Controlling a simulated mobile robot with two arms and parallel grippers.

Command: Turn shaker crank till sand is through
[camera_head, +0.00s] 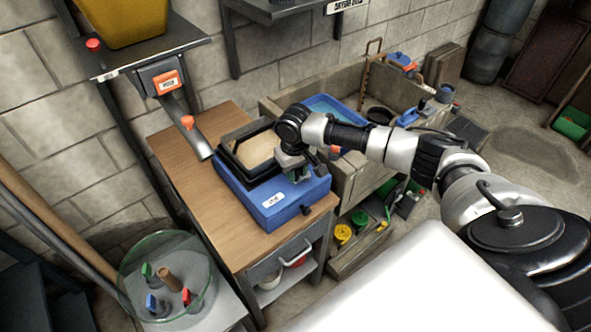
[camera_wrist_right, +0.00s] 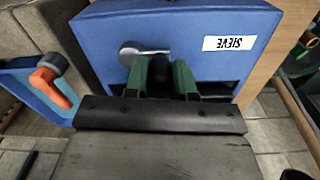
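The shaker is a blue box (camera_head: 285,205) labelled SIEVE, standing on a wooden bench; its front also fills the top of the right wrist view (camera_wrist_right: 190,25). A dark-framed sieve (camera_head: 232,172) sits on top with pale sand (camera_head: 258,150) in it. A silver crank arm (camera_wrist_right: 132,52) on the box's front points right to a dark handle (camera_wrist_right: 160,70). My right gripper (camera_head: 297,172) is at this front, its green fingers (camera_wrist_right: 160,78) closed around the handle, one on each side. My left gripper is out of view.
A chute (camera_head: 188,128) comes down from a yellow hopper (camera_head: 120,18) at the bench's left. A glass bowl (camera_head: 165,262) with coloured-handled tools stands at lower left. A stone trough (camera_head: 352,178) is right of the bench. An orange-handled lever (camera_wrist_right: 45,78) shows left of the gripper.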

